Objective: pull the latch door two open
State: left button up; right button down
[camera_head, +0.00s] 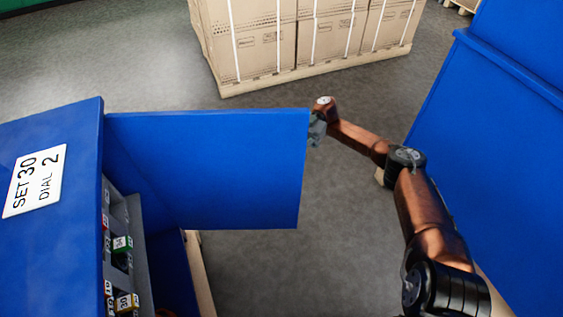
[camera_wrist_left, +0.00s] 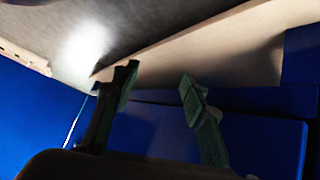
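A blue cabinet (camera_head: 60,235) stands at the left of the head view, with a white label (camera_head: 35,181) reading "SET 30 DIAL 2". Its blue door (camera_head: 210,165) stands swung out to the right, with part of the interior exposed. My right gripper (camera_head: 317,130) is at the door's free edge, seemingly touching it. Its fingers are small and partly hidden, so its grip is unclear. My left gripper (camera_wrist_left: 158,74) shows only in the left wrist view, with its two fingers apart and nothing between them. No latch is visible.
Coloured number tags (camera_head: 122,243) line a grey rack inside the cabinet. Another tall blue cabinet (camera_head: 495,150) stands at the right, close to my right arm. Cartons on a pallet (camera_head: 310,40) stand at the back. Grey floor (camera_head: 260,270) is clear below the door.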

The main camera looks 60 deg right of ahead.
jog(key=shift+s+d+f, duration=0.15)
jog(key=shift+s, duration=0.05)
